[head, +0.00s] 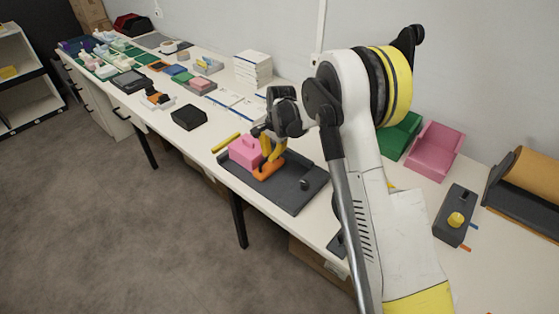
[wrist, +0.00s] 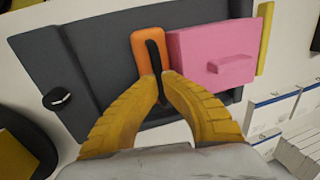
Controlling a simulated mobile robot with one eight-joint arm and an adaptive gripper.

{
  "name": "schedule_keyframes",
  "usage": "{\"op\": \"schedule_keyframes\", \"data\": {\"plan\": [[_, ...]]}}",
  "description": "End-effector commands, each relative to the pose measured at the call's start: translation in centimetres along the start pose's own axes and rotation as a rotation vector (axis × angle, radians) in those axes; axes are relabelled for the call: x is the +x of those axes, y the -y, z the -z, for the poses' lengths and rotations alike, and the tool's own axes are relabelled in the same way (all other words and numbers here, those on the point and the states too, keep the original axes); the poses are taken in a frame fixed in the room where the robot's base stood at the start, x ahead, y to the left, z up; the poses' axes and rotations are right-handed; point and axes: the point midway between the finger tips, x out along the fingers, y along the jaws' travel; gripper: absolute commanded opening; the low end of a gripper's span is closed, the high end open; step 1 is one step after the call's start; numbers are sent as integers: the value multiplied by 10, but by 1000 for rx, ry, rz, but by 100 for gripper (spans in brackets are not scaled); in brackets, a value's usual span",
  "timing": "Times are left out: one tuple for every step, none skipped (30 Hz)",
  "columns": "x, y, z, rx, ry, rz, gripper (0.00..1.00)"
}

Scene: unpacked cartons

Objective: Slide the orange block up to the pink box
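The orange block (head: 267,170) lies on a dark grey tray (head: 297,194); in the wrist view the block (wrist: 147,46) has a dark upright strip along its middle. The pink box (head: 244,152) is on the tray just left of the block, and right of it in the wrist view (wrist: 212,62). The block's side is right beside the box; I cannot tell if they touch. My gripper (head: 268,158) is over the block with its yellow fingertips (wrist: 166,78) close together on either side of the dark strip. The fingers hide part of the block.
A dark knob (head: 304,184) stands on the right of the tray. A yellow bar (head: 225,143) lies beyond the box. A black box (head: 188,117) and white stacks (head: 252,67) are farther along the table. The tray is bare between block and knob.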

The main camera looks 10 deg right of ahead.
Motion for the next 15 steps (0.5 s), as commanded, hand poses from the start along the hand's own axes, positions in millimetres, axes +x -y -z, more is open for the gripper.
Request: {"op": "schedule_keyframes", "data": {"plan": [[2, 1, 0, 0, 1, -1, 0], [2, 1, 0, 0, 0, -1, 0], [2, 1, 0, 0, 0, -1, 0], [2, 1, 0, 0, 0, -1, 0], [2, 1, 0, 0, 0, -1, 0], [2, 1, 0, 0, 0, -1, 0], [2, 1, 0, 0, 1, -1, 0], [2, 1, 0, 0, 1, -2, 0], [2, 1, 0, 0, 1, -2, 10], [2, 1, 0, 0, 1, -2, 20], [2, 1, 0, 0, 1, -2, 29], [2, 1, 0, 0, 0, -1, 34], [2, 1, 0, 0, 0, -1, 34], [1, 1, 0, 0, 0, -1, 34], [1, 1, 0, 0, 0, -1, 34]]}}
